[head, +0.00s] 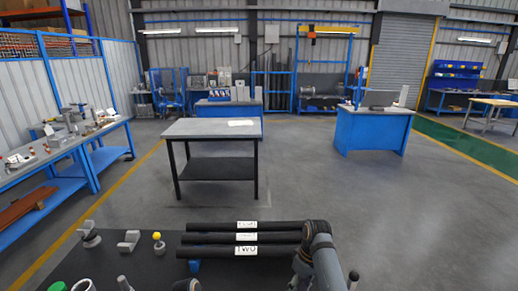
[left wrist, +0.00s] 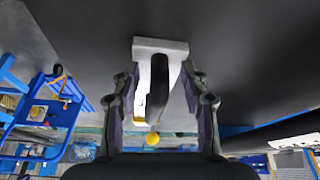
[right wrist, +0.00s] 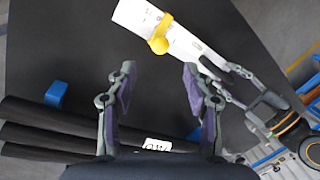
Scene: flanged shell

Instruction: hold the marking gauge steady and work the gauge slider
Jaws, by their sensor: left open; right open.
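The marking gauge (right wrist: 185,42) is a pale bar with dark marks, at the top of the right wrist view. Its yellow slider (right wrist: 159,38) sits across it and ends in a rounded knob. The left wrist view shows the gauge's pale end (left wrist: 160,45) between the fingertips of my left gripper (left wrist: 160,72); the yellow knob (left wrist: 152,139) shows below. My left gripper is open around that end; I cannot tell whether a finger touches. My right gripper (right wrist: 159,72) is open and empty, its fingertips pointing towards the gauge, apart from the slider. I cannot make out the gauge in the head view.
Black tubes with white labels (head: 246,238) lie across the dark bench (head: 150,260), by a blue support (right wrist: 56,93). Small grey fixtures (head: 129,241) and a yellow-topped post (head: 157,237) stand on the bench's left. Another table (head: 213,128) stands beyond, across open floor.

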